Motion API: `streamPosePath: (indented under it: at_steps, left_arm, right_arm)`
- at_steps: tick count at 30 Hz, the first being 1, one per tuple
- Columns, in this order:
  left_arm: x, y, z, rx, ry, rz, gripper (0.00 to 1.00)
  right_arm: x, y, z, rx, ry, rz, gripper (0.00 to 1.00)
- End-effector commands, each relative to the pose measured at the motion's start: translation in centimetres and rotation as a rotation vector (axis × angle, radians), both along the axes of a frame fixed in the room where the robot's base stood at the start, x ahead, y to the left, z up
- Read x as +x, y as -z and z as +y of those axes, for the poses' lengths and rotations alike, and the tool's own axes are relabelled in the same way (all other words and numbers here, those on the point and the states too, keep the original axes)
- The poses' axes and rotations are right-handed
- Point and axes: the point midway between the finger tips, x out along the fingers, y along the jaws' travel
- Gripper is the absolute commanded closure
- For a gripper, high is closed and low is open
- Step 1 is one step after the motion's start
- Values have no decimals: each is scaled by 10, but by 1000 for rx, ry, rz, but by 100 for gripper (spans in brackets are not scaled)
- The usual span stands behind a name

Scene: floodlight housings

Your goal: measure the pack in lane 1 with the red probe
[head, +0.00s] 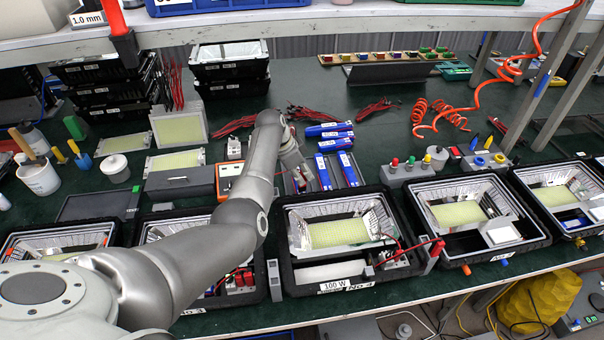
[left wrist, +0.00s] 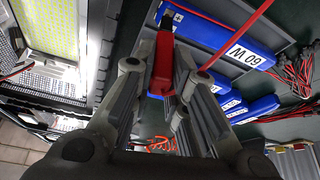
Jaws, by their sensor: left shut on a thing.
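My left gripper (head: 299,178) is over the left part of a grey lane tray on the bench. In the left wrist view, the left gripper (left wrist: 160,85) is shut on the red probe (left wrist: 163,65), whose dark tip points at the end of a blue pack (left wrist: 222,38) labelled 60 W. The tip looks close to that pack's plus mark; I cannot tell whether it touches. In the head view, blue packs (head: 323,172) and (head: 348,169) lie in the tray, right of the gripper. No lane number is readable. My right gripper is out of view.
More blue packs (head: 331,134) lie behind the tray. A white and orange device (head: 231,180) stands left of it. Black crates with floodlight housings (head: 340,232) line the front edge. Red leads (head: 377,107) lie behind; an orange coiled hose (head: 480,95) hangs at right.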

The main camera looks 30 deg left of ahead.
Motion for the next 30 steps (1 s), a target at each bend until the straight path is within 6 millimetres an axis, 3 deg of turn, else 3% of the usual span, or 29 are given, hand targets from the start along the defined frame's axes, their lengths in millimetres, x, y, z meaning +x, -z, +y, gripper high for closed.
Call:
streamPosePath:
  at_steps: [30]
  left_arm:
    - [0, 7, 0, 1, 0, -1, 100]
  right_arm:
    - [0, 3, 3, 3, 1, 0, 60]
